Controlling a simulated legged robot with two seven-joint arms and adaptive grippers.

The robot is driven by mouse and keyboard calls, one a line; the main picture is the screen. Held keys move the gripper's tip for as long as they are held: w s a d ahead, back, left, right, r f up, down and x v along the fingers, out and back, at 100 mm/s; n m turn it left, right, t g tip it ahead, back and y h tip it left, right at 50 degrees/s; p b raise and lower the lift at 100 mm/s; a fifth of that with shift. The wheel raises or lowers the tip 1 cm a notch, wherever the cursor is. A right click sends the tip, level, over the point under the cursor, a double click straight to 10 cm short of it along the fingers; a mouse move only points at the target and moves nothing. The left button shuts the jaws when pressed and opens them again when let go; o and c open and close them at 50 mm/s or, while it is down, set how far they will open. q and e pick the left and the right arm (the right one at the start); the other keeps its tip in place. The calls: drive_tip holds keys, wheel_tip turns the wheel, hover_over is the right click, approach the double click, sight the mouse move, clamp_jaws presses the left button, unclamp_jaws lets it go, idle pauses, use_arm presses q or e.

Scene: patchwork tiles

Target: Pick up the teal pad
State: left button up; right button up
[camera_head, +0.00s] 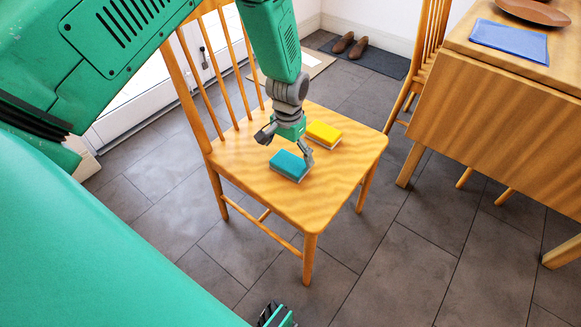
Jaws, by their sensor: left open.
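The teal pad (288,166) lies flat on the seat of a wooden chair (345,165), with a pale layer along its lower edge. My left gripper (286,149) is open above the chair seat, its fingers spread at the far side of the teal pad. One finger comes down at the pad's right end and hides a little of it; I cannot tell whether it touches. The other finger is to the left, over bare seat. A part of my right gripper (275,316) shows at the bottom edge; the rest is out of frame.
A yellow pad (323,133) lies on the seat just behind and right of the teal one. The chair's slatted back (188,75) rises at the left. A wooden table (500,105) with a blue mat (509,40) stands at the right. The tiled floor in front is clear.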

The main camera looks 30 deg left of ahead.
sight(289, 161)
use_arm(q)
wheel_tip(289, 161, down, 5)
drive_tip(key=shift+w+d+r+b, duration=0.1)
drive_tip(key=shift+b, duration=1.15)
drive_tip(key=c, duration=1)
wheel_tip(289, 161, up, 10)
drive_tip(key=p, duration=0.4)
